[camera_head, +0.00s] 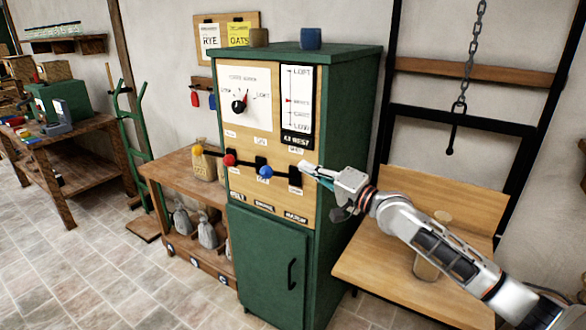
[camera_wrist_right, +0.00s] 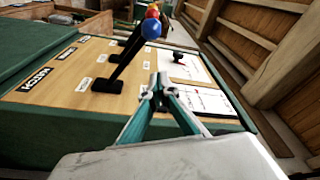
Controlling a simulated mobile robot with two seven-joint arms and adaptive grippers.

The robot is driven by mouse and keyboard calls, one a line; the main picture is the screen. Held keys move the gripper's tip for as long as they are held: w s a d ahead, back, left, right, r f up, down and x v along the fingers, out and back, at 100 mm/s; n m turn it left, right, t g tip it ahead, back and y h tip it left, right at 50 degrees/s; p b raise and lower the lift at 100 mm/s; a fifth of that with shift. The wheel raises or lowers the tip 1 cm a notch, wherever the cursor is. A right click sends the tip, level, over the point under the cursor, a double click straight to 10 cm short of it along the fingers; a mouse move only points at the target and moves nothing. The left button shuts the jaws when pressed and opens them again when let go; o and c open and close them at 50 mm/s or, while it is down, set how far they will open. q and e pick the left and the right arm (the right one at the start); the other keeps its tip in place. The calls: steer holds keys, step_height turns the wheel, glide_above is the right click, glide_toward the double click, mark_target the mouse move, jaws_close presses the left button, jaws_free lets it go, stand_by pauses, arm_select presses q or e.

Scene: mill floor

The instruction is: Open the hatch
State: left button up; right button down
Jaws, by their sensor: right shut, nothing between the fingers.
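A green cabinet (camera_head: 340,90) has a wooden control panel (camera_head: 240,192) with three black levers sticking out. Their ball knobs are yellow (camera_head: 198,149), red (camera_head: 229,159) and blue (camera_head: 265,171). The rightmost lever has the blue knob, and the dark plate (camera_head: 295,217) below it seems to read HATCH. My right gripper (camera_head: 308,167) is shut and empty at the panel's right edge, beside the blue lever. In the right wrist view the shut fingertips (camera_wrist_right: 160,88) are apart from the blue knob (camera_wrist_right: 151,29) and its lever base (camera_wrist_right: 107,86). I cannot make out the hatch itself. My left gripper is out of view.
A wooden bench (camera_head: 430,210) with a pale cylindrical object stands right of the cabinet, under a hanging chain (camera_head: 468,70). A low table (camera_head: 165,165) with sacks is on the left, near a green hand truck (camera_head: 130,140). The tiled floor at front left is clear.

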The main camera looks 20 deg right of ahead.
glide_above(281, 174)
arm_select(q)
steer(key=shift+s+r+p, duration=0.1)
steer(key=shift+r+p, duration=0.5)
steer(key=shift+p, duration=0.1)
arm_select(e)
steer(key=s+a, duration=0.2)
steer(key=s, duration=0.1)
steer(key=shift+s+f, duration=0.1)
steer(key=shift+f, duration=0.3)
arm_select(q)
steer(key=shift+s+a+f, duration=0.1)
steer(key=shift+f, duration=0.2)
arm_select(e)
steer(key=shift+f, duration=0.1)
